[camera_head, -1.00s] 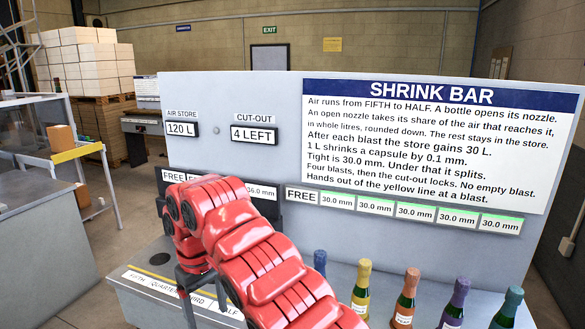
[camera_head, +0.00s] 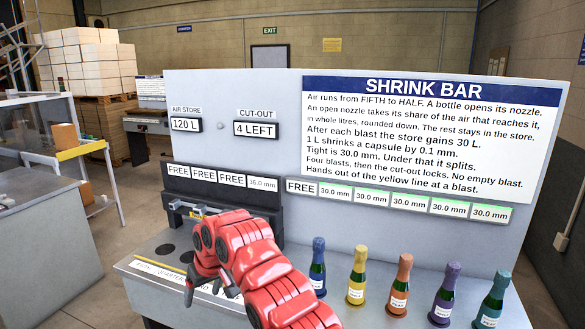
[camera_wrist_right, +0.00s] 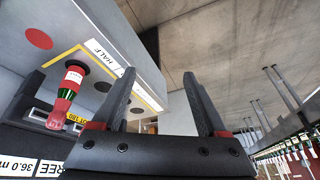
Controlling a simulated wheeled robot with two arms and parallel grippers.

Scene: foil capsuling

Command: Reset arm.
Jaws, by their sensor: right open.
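My right gripper (camera_head: 203,289) is at the front edge of the bench, low in front of the bar in the head view, partly hidden by my red arm. In the right wrist view its two dark fingers (camera_wrist_right: 160,100) are apart with nothing between them. A bottle with a red capsule (camera_wrist_right: 61,108) stands at the bar beside the HALF label (camera_wrist_right: 97,48), apart from the fingers; my arm hides it in the head view. The shrink bar's displays (camera_head: 219,182) read FREE three times and 36.0 mm. My left gripper is not in view.
Several capped bottles stand in a row at the right, including blue (camera_head: 318,267), yellow (camera_head: 357,276) and teal (camera_head: 492,300). Their displays (camera_head: 400,201) read FREE, then 30.0 mm. The panel shows 120 L (camera_head: 186,125) and 4 LEFT (camera_head: 269,130). A yellow line (camera_head: 160,259) crosses the bench.

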